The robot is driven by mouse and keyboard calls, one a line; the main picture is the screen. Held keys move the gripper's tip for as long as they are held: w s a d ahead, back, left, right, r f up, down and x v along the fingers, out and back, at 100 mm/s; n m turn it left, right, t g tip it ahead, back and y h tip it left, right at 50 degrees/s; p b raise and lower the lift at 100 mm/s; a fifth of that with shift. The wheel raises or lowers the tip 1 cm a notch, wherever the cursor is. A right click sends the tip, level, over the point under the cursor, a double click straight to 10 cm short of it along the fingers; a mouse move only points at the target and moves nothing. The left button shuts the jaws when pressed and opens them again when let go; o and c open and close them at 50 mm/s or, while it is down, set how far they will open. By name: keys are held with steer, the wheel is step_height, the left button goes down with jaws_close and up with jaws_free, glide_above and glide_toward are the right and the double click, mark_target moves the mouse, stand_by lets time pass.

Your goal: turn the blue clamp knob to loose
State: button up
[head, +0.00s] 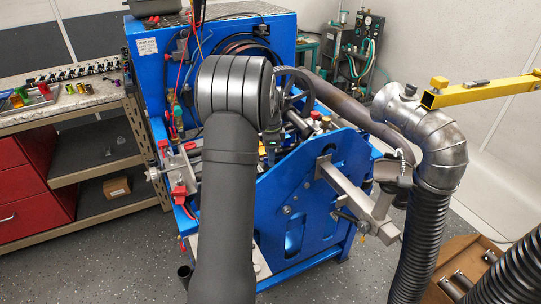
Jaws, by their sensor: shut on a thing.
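I cannot make out the blue clamp knob in the head view. It may be hidden behind my arm, or lost against the blue engine dyno (335,160). My dark grey arm rises through the middle of the picture and covers part of the dyno.
A metal exhaust elbow (443,150) with a black hose (420,240) stands at right. A yellow bar (480,92) juts in. A workbench (75,98) stands left.

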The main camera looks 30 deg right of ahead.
steer(key=n, duration=0.4)
steer(key=shift+w+n, duration=0.15)
steer(key=shift+n, duration=0.15)
steer(key=n, duration=0.3)
steer(key=shift+w+n, duration=0.1)
steer(key=shift+n, duration=0.3)
steer(key=n, duration=0.3)
steer(key=shift+n, duration=0.3)
steer(key=shift+w+a+n, duration=0.1)
steer(key=shift+a+n, duration=0.05)
steer(key=shift+n, duration=1.75)
steer(key=o, duration=1)
steer(key=shift+c, duration=0.2)
step_height(320, 180, up, 18)
steer(key=shift+f, duration=0.25)
